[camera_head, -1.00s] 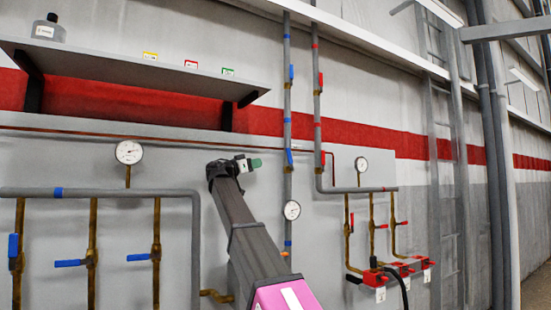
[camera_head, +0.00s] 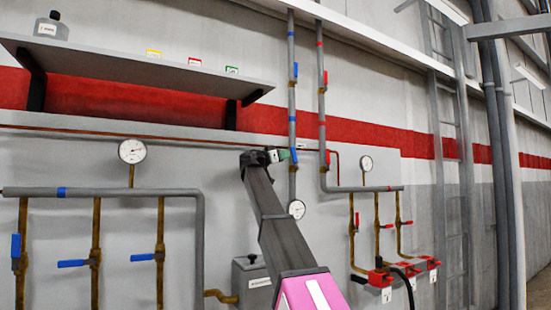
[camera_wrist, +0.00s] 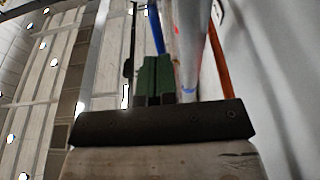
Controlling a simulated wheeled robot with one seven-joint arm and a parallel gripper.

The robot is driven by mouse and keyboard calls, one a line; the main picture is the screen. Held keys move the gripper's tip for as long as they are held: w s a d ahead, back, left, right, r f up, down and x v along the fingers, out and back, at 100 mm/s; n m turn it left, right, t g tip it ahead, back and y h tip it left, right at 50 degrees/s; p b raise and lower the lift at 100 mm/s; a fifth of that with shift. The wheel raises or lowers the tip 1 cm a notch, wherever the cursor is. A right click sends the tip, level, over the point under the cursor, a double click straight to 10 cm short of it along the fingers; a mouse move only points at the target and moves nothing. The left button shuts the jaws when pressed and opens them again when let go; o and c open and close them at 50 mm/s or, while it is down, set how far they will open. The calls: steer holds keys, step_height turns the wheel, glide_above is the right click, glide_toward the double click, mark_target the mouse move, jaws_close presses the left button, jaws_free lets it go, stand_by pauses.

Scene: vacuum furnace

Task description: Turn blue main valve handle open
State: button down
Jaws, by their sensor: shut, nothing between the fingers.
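A grey vertical pipe (camera_head: 292,110) carries two blue handles, an upper one (camera_head: 295,71) and a lower one (camera_head: 294,155); both lie along the pipe. My gripper (camera_head: 284,155), with green fingertips, is shut and empty, just left of the lower handle. In the wrist view the shut green fingers (camera_wrist: 155,76) point toward a blue strip (camera_wrist: 156,30), likely this handle, beside the grey pipe (camera_wrist: 192,60). I cannot tell whether the fingertips touch it. Which handle is the main valve's is not marked.
A parallel pipe with a red handle (camera_head: 326,78) stands to the right. Gauges (camera_head: 296,209) and (camera_head: 132,151) hang nearby. A shelf (camera_head: 130,68) juts out at upper left. Smaller blue handles (camera_head: 73,263) are lower left; red valves (camera_head: 386,226) are lower right.

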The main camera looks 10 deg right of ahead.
steer(key=shift+w+d+r, duration=0.2)
steer(key=shift+w+d, duration=0.05)
steer(key=shift+d, duration=0.4)
steer(key=shift+w+d+r+g+y, duration=0.2)
steer(key=shift+d+r, duration=0.1)
steer(key=shift+d, duration=0.15)
steer(key=shift+w+d+r+g+y, duration=0.2)
steer(key=shift+d+r, duration=0.1)
steer(key=shift+d, duration=0.1)
steer(key=shift+s+a, duration=0.1)
steer(key=v, duration=1.1)
